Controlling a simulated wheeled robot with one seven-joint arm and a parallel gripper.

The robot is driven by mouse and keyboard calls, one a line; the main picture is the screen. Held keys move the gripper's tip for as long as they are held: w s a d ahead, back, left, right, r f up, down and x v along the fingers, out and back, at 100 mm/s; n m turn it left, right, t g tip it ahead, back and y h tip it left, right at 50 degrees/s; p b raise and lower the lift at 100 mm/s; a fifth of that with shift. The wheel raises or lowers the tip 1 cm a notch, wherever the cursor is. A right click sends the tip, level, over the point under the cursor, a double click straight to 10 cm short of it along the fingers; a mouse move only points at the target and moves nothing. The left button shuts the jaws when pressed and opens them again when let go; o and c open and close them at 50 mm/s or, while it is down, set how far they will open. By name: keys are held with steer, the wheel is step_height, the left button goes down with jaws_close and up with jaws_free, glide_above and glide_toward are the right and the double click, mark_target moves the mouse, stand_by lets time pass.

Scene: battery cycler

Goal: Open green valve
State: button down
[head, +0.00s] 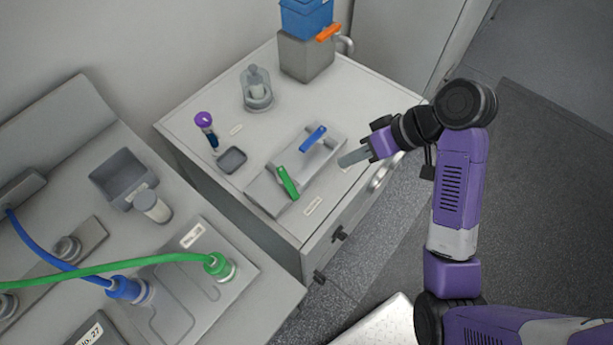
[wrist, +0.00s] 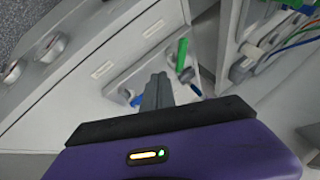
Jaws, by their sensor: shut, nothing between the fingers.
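The green valve handle (head: 288,183) sits at the near end of a grey valve block (head: 262,194) on the cabinet top. It stands at an angle to the block's long side. A blue valve handle (head: 312,138) sits farther along the same block. My gripper (head: 342,163) is shut and empty, to the right of the block and apart from both handles in the head view. In the wrist view my gripper (wrist: 158,80) points toward the block, with the green handle (wrist: 182,54) ahead to the right. The blue handle (wrist: 136,100) is partly hidden to the left.
On the cabinet top are a small dark tray (head: 232,160), a purple-capped tube (head: 205,125), a glass jar (head: 257,90) and a grey box (head: 306,56) with an orange lever (head: 328,33). A bench with a green hose (head: 120,266) stands left across a gap.

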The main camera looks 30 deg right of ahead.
mark_target(288, 183)
steer(key=b+x, duration=0.6)
steer(key=x, duration=0.3)
steer(key=shift+w+a+f, duration=0.1)
steer(key=shift+a+f, duration=0.05)
steer(key=shift+f, duration=0.1)
steer(key=a, duration=0.3)
steer(key=shift+w+f, duration=0.15)
steer(key=shift+w, duration=0.1)
steer(key=shift+a, duration=0.6)
steer(key=shift+a+p, duration=0.1)
steer(key=shift+p, duration=0.35)
